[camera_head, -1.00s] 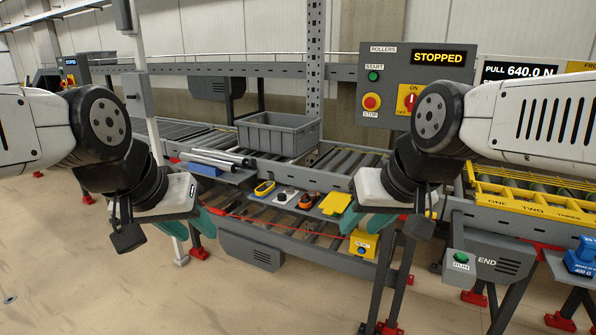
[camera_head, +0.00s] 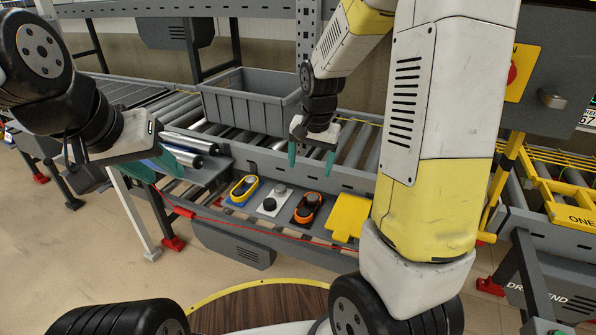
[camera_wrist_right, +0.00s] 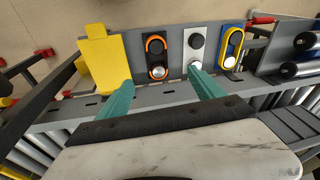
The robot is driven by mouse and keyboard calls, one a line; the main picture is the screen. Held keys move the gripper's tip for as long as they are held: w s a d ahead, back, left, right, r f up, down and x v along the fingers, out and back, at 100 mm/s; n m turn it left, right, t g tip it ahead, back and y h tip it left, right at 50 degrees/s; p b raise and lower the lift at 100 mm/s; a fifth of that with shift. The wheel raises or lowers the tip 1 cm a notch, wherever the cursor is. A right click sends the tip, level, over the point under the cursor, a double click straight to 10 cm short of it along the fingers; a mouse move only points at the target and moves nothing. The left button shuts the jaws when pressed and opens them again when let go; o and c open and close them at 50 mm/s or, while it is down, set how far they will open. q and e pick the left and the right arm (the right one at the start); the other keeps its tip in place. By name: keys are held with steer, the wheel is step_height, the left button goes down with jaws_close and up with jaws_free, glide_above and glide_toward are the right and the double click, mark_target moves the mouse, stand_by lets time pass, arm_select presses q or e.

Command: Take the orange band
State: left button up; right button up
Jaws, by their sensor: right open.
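The orange band (camera_head: 308,207) is an oval loop with dark parts inside it, lying on the grey shelf (camera_head: 262,169) along the conveyor's near side. It also shows in the right wrist view (camera_wrist_right: 148,57), between a yellow plate and a pale plate. My right gripper (camera_head: 311,163) is open and empty, its teal fingers pointing down above the conveyor edge, behind and above the band. In the right wrist view its fingertips (camera_wrist_right: 161,77) are apart, with the band beyond them. My left gripper (camera_head: 160,167) is at the left near the metal rollers, its teal fingers apart and apparently empty.
A blue-and-yellow oval part (camera_head: 242,190), a pale plate with a black knob (camera_head: 271,203) and a yellow plate (camera_head: 349,217) flank the band. Loose metal rollers (camera_head: 190,142) lie left. A grey crate (camera_head: 245,98) stands on the conveyor. A red cord (camera_head: 250,233) runs below the shelf.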

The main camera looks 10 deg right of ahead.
steer(key=m+g+h, duration=0.1)
steer(key=m, duration=0.1)
glide_toward(308, 201)
steer(key=f, duration=0.5)
steer(key=s+f, duration=0.1)
steer(key=f, duration=0.2)
steer(key=shift+f, duration=0.1)
steer(key=c, duration=1.7)
